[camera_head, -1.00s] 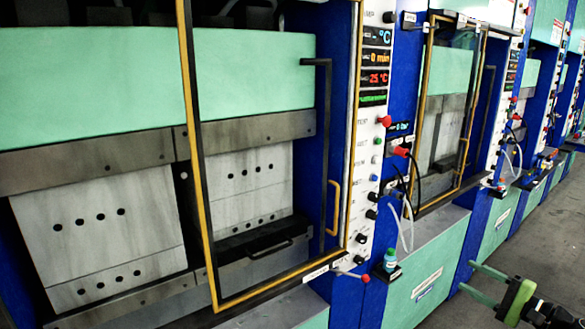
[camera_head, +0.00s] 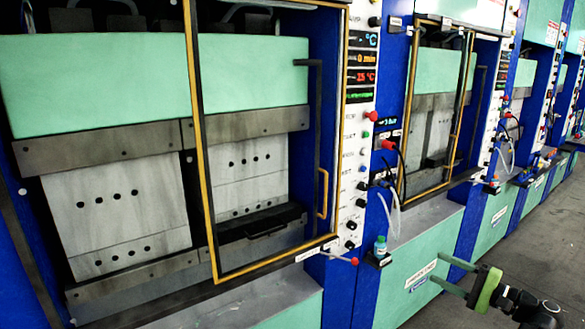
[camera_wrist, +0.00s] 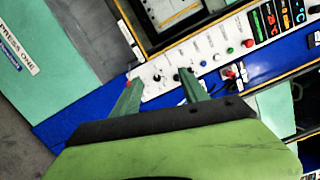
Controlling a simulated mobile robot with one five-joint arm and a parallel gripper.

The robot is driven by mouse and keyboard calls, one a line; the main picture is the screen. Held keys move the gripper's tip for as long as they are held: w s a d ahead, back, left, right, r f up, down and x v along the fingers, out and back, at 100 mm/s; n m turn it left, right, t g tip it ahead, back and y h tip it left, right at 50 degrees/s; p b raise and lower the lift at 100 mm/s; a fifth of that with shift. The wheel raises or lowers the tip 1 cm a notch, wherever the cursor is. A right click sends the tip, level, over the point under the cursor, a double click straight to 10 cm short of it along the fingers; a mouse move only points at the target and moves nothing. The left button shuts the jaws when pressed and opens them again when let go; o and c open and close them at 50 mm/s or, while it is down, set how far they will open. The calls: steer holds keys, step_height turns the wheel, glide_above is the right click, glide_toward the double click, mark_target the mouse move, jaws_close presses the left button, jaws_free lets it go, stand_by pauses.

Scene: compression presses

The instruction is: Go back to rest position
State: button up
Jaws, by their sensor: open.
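My gripper (camera_head: 445,271) is at the lower right of the head view, stretched out level with its two green fingers apart and nothing between them. It stands in front of the lower green panel of a press (camera_head: 408,292), with free space around it as far as I can see. In the wrist view my gripper (camera_wrist: 160,79) shows its fingers spread, pointing toward a white control panel (camera_wrist: 205,50) with knobs and buttons. The fingers seem apart from the panel, but the exact distance is hard to tell.
A large press with a yellow-framed door (camera_head: 215,262) fills the left. A small bottle (camera_head: 380,246) stands on a ledge beside the control column. More presses line up toward the back right. Open grey floor (camera_head: 540,240) lies at the right.

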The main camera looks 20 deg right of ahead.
steer(key=w+a+f+n+g+y, duration=0.25)
steer(key=w+a, duration=0.35)
steer(key=a, duration=0.5)
steer(key=w+a+f+n+g+y, duration=0.15)
steer(key=w+a+g, duration=0.35)
steer(key=a, duration=0.6)
steer(key=w+a+f+n+g+y, duration=0.25)
steer(key=w+a, duration=0.45)
steer(key=a, duration=0.5)
steer(key=s+a+f+n+g+h, duration=0.2)
steer(key=a+f+n+g+h, duration=0.15)
steer(key=a+f, duration=0.5)
steer(key=s+a+f+n+g+h, duration=0.3)
steer(key=a+f+n+h, duration=0.15)
steer(key=a, duration=0.75)
steer(key=d+f+n+h, duration=0.2)
steer(key=d+f+h, duration=0.2)
steer(key=d, duration=0.5)
steer(key=shift+s+d+f+h, duration=0.2)
steer(key=shift+s+h, duration=0.15)
steer(key=shift+h, duration=0.4)
